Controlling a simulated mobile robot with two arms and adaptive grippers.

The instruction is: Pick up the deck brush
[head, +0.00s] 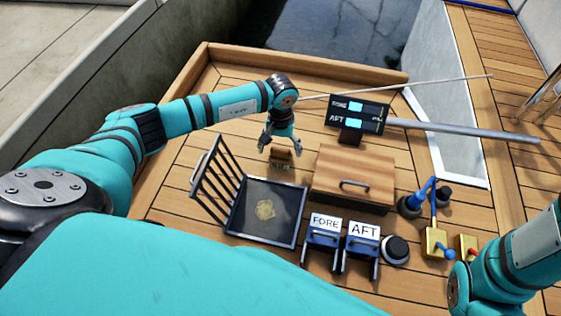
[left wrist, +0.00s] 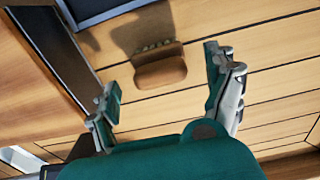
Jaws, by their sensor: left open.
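The deck brush (head: 281,154) is a small brown wooden block with short pale bristles, lying on the plank deck between the black tray and the wooden box. In the left wrist view the brush (left wrist: 161,72) shows its wooden back, with bristles along its far edge. My left gripper (head: 281,148) is open and empty above the brush, fingers pointing down. In the left wrist view the open fingers (left wrist: 163,84) stand to either side of the brush, apart from it. My right arm enters at the lower right; its gripper is out of view.
A black tray (head: 244,226) with a raised slatted grate (head: 215,175) stands left of a wooden box (head: 352,166) with a handle. Behind is a display (head: 358,113) reading FORE and AFT. FORE (head: 324,239) and AFT (head: 361,244) units and a blue lever (head: 412,202) stand nearer.

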